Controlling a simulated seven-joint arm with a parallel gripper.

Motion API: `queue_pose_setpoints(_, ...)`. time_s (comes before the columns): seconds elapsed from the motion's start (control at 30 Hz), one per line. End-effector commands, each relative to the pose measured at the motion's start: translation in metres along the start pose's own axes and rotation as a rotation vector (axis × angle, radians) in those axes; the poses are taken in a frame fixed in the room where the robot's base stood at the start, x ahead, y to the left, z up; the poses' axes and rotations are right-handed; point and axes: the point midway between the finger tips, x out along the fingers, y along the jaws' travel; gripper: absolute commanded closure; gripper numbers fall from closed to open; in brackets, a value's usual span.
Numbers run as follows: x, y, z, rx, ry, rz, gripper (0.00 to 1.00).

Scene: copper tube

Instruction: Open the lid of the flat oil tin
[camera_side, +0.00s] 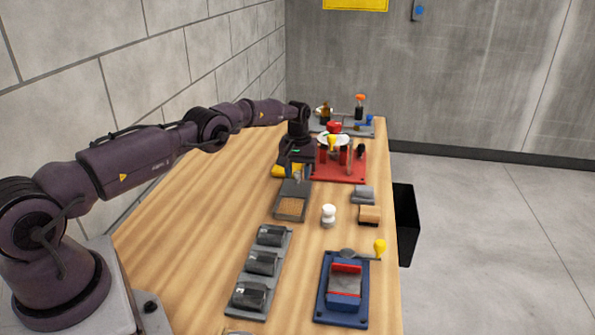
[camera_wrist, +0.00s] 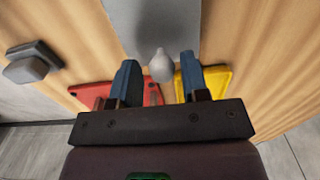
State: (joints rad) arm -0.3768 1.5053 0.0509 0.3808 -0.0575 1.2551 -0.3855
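The flat grey tin (camera_side: 278,207) lies mid-table in the side view, with a brown area in its near part; I cannot tell whether that is a label or its inside. Its grey top (camera_wrist: 165,25) fills the upper middle of the wrist view. A pale grey knob (camera_wrist: 160,66) shows at the edge of that top nearest my gripper. My gripper (camera_side: 297,172) points down at the far end of the tin. In the wrist view its two blue fingers (camera_wrist: 160,80) are apart, with the knob appearing between them. Contact is not visible.
A yellow piece (camera_wrist: 205,80) and a red base (camera_wrist: 90,94) lie close on either side of my fingers. A red stand (camera_side: 340,172), a white-topped piece (camera_side: 329,215), grey holders with dark cylinders (camera_side: 262,262) and a blue fixture (camera_side: 328,305) surround the tin. The left tabletop is clear.

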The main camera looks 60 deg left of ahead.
Motion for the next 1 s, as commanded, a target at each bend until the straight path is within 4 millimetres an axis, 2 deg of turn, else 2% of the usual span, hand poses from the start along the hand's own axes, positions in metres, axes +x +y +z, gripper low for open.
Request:
queue_pose_setpoints(0.3,-0.001,-0.001,-0.001,-0.002,0.001,-0.003,0.48)
queue_pose_setpoints(0.43,-0.010,-0.001,-0.001,-0.002,0.002,-0.003,0.48)
queue_pose_setpoints(0.57,-0.033,-0.001,-0.001,-0.001,0.004,-0.002,0.48)
queue_pose_setpoints(0.8,-0.086,-0.001,-0.001,-0.001,0.004,-0.001,0.48)
queue_pose_setpoints(1.0,-0.118,0.000,-0.001,-0.001,0.003,-0.001,0.48)
